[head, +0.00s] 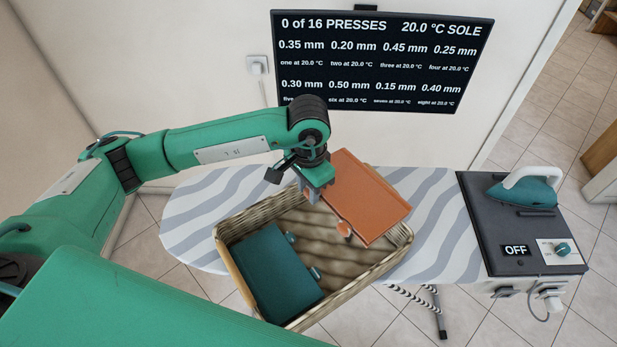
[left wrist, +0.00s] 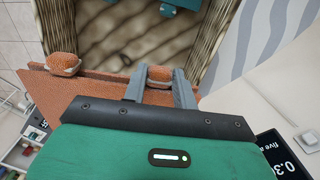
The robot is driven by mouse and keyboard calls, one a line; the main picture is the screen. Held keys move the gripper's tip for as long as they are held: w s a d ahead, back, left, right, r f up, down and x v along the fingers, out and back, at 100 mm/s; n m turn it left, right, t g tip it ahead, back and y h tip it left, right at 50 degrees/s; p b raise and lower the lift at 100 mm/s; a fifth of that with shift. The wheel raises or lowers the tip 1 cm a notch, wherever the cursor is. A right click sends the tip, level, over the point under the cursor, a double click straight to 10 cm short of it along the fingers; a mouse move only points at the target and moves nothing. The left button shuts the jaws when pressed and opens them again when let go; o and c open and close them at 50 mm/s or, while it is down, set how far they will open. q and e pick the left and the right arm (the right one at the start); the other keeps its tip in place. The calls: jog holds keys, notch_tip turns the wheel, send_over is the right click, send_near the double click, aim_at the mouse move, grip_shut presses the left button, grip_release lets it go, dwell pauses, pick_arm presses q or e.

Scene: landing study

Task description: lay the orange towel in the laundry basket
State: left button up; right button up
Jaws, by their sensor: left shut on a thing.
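The orange towel (head: 368,196) is a flat folded slab with rounded tabs on its edge. My left gripper (head: 312,190) is shut on one of these tabs at the towel's left side. The towel is over the back right part of the wicker laundry basket (head: 372,278) and hides some of its rim; I cannot tell whether they touch. In the left wrist view the fingers (left wrist: 160,88) close around a tab of the towel (left wrist: 98,95), and the basket's inside (left wrist: 120,35) lies beyond. My right gripper is out of view.
A teal folded towel (head: 272,272) lies in the basket's left part; the right part is bare. The basket stands on a striped ironing board (head: 195,215). A teal iron (head: 525,191) rests on a dark panel marked OFF (head: 490,235) at right. A screen (head: 385,60) hangs behind.

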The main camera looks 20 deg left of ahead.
pick_arm(q)
jog(key=b, duration=0.2)
send_over(307, 232)
notch_tip(307, 232, down, 6)
jog(key=f+b, duration=0.4)
jog(key=b, duration=0.1)
jog(key=f+b, duration=0.2)
jog(key=b, duration=0.1)
jog(key=shift+w+d+f, duration=0.15)
jog(key=shift+d+f, duration=0.1)
jog(key=shift+f, duration=0.05)
jog(key=shift+f+b, duration=0.7)
jog(key=shift+b, duration=0.45)
jog(key=shift+f+b, duration=0.15)
jog(key=shift+b, duration=0.15)
jog(key=shift+f+b, duration=0.4)
jog(key=shift+b, duration=0.35)
jog(key=shift+f+b, duration=0.45)
jog(key=shift+b, duration=0.4)
jog(key=shift+a+f, duration=0.15)
jog(key=shift+a, duration=0.1)
